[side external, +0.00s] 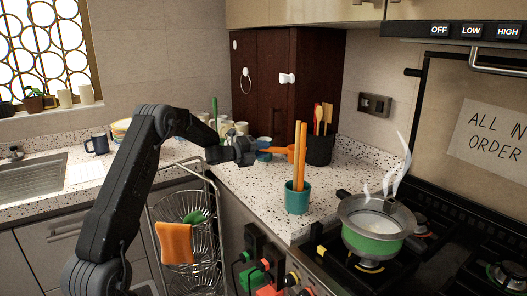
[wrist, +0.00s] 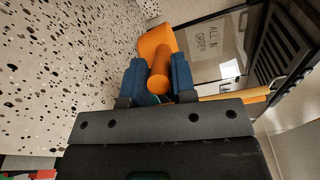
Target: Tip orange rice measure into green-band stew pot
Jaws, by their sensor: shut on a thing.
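My gripper (side external: 258,152) is shut on the handle of the orange rice measure (side external: 289,151), above the speckled counter. In the wrist view the blue fingers of my gripper (wrist: 159,72) pinch the handle, and the wider end of the measure (wrist: 156,42) lies beyond them. The inside of the measure is hidden, so I cannot tell what it holds. The green-band stew pot (side external: 372,246) stands on a stove burner at the right, open and steaming, with pale contents. The measure is to the left of the pot and apart from it.
A teal cup (side external: 297,200) with tall orange sticks stands on the counter (side external: 240,187) between my gripper and the pot. A black utensil holder (side external: 319,150) is behind. A wire basket rack (side external: 182,210) with an orange cloth (side external: 175,243) stands below my arm.

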